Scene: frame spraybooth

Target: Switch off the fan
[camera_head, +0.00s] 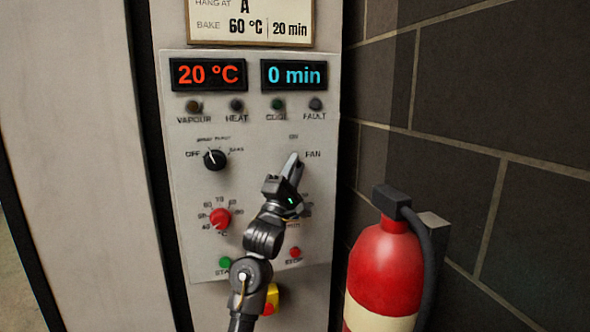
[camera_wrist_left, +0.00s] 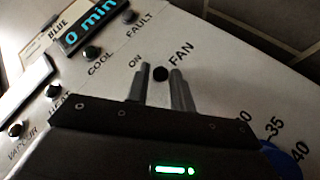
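The control panel (camera_head: 255,130) is a pale upright plate with FAN and ON labels at its right. The fan switch (camera_wrist_left: 160,73) shows in the left wrist view as a small dark round part beside these labels; its position cannot be read. In the head view my gripper hides it. My left gripper (camera_head: 293,160) reaches up to the panel at the FAN label. In the left wrist view its two fingers (camera_wrist_left: 159,88) are apart, with the switch showing in the gap between their tips. I cannot tell whether they touch it. My right gripper is not in view.
A black selector knob (camera_head: 215,159) and a red knob (camera_head: 220,219) are left of my arm. A green start button (camera_head: 225,263) and a red stop button (camera_head: 295,253) sit low on the panel. A red fire extinguisher (camera_head: 385,270) stands at the right by a dark block wall.

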